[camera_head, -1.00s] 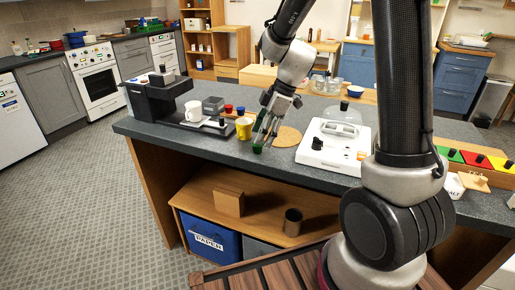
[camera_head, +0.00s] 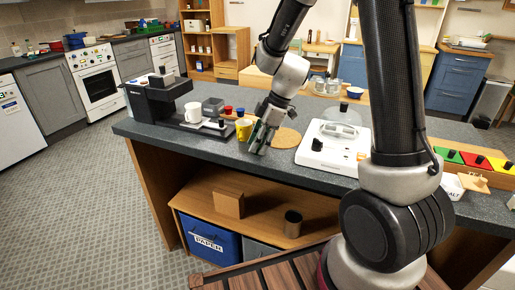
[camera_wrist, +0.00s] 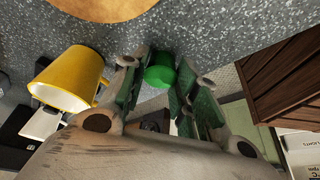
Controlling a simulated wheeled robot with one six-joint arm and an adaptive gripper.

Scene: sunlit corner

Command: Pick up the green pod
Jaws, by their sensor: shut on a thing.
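The green pod (camera_wrist: 160,72) shows in the wrist view between the fingertips of my gripper (camera_wrist: 155,85), near the front edge of the grey counter. My gripper is shut on it, with a finger on each side. In the head view my gripper (camera_head: 261,142) points down at the counter's front edge, and its fingers hide most or all of the pod. I cannot tell whether the pod still touches the counter.
A yellow mug (camera_head: 243,129) stands close left of my gripper; it also shows in the wrist view (camera_wrist: 68,80). A round wooden board (camera_head: 287,137) lies just right. Further right is a white appliance (camera_head: 325,150). A black coffee machine (camera_head: 160,98) with a white mug (camera_head: 193,112) stands left.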

